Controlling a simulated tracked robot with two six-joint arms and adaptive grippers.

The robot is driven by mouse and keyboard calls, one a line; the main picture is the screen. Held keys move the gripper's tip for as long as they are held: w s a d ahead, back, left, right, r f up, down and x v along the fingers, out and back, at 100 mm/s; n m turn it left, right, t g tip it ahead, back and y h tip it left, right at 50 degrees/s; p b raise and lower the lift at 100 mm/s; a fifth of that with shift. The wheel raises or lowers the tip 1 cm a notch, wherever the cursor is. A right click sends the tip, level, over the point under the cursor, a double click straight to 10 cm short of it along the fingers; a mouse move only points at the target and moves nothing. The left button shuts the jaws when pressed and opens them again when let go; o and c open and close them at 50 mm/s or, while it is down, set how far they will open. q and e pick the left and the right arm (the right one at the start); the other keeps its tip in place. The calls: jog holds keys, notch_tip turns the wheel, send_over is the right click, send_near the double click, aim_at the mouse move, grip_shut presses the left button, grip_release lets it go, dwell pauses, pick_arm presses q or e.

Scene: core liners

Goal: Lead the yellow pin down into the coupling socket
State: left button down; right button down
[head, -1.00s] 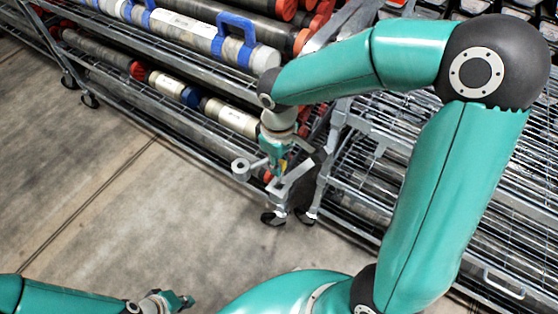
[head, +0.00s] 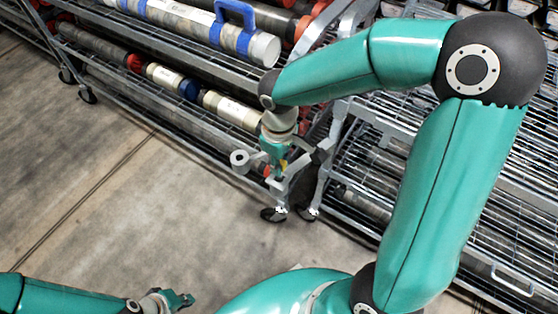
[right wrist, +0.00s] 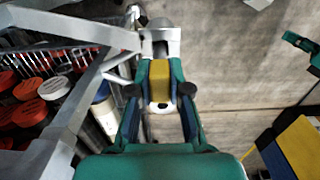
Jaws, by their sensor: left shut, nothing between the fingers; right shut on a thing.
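My right gripper (head: 279,172) points down at the corner where the two racks meet. It is shut on the yellow pin (right wrist: 160,80), which sits between its fingers in the right wrist view. In the head view only a small yellow patch of the pin (head: 284,163) shows. A grey fitting (right wrist: 160,42), which looks like the coupling socket, lies just past the pin in the right wrist view. I cannot tell whether the pin's lower end is in it. My left gripper (head: 183,299) is shut and empty, low over the floor at bottom left.
A rack of core liners (head: 180,47) stands at upper left, and a wire rack (head: 490,215) at right. A grey ring-shaped part (head: 241,159) is left of my right gripper. Casters (head: 273,213) stand below. The concrete floor (head: 120,200) at left is clear.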

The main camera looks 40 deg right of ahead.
jog(key=shift+f+b, duration=1.05)
jog(key=shift+f, duration=0.35)
jog(key=c, duration=1)
grip_release()
jog(key=shift+r, duration=0.1)
notch_tip(320, 180, up, 12)
jog(key=shift+f, duration=0.15)
jog(key=shift+f, duration=0.1)
